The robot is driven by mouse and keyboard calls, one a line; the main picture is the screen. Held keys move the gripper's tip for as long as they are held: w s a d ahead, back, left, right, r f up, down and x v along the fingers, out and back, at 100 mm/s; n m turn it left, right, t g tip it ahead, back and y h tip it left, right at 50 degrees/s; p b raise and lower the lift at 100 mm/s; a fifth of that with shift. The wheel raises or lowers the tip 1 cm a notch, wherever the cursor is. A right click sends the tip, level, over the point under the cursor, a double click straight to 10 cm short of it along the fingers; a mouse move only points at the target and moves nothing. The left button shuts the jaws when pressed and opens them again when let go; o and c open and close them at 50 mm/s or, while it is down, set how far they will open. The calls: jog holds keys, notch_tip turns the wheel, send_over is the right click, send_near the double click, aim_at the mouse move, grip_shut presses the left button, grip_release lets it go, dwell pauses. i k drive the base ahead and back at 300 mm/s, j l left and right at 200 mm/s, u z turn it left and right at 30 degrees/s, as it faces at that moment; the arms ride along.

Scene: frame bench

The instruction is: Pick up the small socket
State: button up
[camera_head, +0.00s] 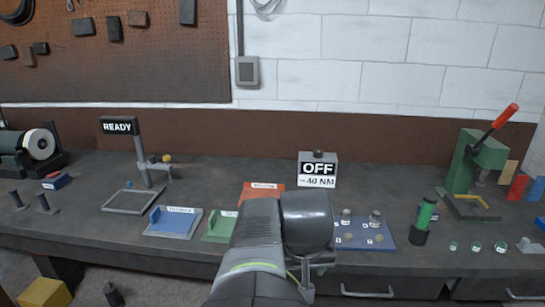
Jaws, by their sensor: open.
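A blue mat (400,243) on the bench, right of my arm, holds metal pieces beside small white labels. At its back are a smaller upright metal piece (346,215), which looks like the small socket, and a larger one (375,218). Two low round pieces, a left one (349,237) and a right one (379,238), are in front. The labels are too small to read. My gripper (307,272) is at the bottom centre, mostly hidden by my arm; it is left of the mat and its fingers do not show clearly. I see nothing held.
A green tool (425,215) stands in a black holder right of the mat. A green press (472,165) with a red lever is farther right. An OFF display (318,170) stands behind. Blue (173,222), green and red trays lie left of my arm. Bare bench lies behind the mat.

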aim_at(345, 219)
jog(key=i+l+z, duration=0.2)
jog(key=i, duration=0.25)
jog(key=i+l+z, duration=0.15)
jog(key=i, duration=0.35)
